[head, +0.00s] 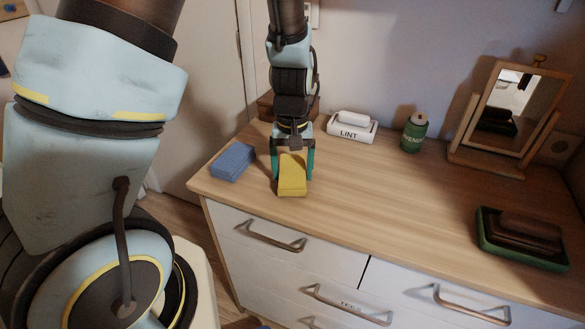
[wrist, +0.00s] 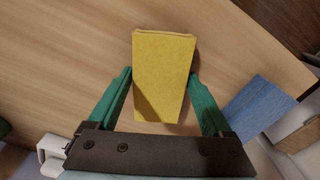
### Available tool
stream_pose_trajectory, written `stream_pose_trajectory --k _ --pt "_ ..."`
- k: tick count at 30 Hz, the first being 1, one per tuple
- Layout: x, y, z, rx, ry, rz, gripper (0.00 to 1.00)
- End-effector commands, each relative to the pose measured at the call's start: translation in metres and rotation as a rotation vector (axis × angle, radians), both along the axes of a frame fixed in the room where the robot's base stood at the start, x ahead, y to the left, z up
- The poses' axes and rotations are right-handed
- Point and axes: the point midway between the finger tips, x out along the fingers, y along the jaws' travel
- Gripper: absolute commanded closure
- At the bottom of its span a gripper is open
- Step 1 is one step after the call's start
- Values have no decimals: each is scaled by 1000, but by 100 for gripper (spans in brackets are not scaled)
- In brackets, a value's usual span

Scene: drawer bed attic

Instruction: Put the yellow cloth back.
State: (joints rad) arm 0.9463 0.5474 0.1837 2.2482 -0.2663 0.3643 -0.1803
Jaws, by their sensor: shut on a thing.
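The yellow cloth (head: 292,176) is a folded block near the left front of the dresser top (head: 390,190). In the wrist view the yellow cloth (wrist: 163,75) lies between the two green fingers of my gripper (wrist: 163,88). In the head view my gripper (head: 292,168) points down with its fingers on either side of the cloth, shut on it. I cannot tell whether the cloth touches the wood or is slightly above it. A folded blue cloth (head: 233,161) lies just to the left; it also shows in the wrist view (wrist: 259,106).
A white box marked LINT (head: 352,131), a green canister (head: 414,133) and a tilting mirror (head: 505,115) stand along the back. A green tray (head: 525,256) with dark items is at the right. A brown box (head: 268,106) stands behind my gripper. The middle of the top is clear.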

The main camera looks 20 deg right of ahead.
Motion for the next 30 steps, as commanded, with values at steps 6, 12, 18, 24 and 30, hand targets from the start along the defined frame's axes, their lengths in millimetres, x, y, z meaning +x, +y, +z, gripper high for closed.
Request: stream_pose_trajectory --k 6,12,18,24,30 --pt "0 0 -3 -1 0 1 61" --pt "0 0 -3 -1 0 1 0" --pt "0 0 -2 -1 -1 1 0" --pt "0 -1 12 -4 -3 0 0" --pt "1 -2 49 -7 -6 -1 0"
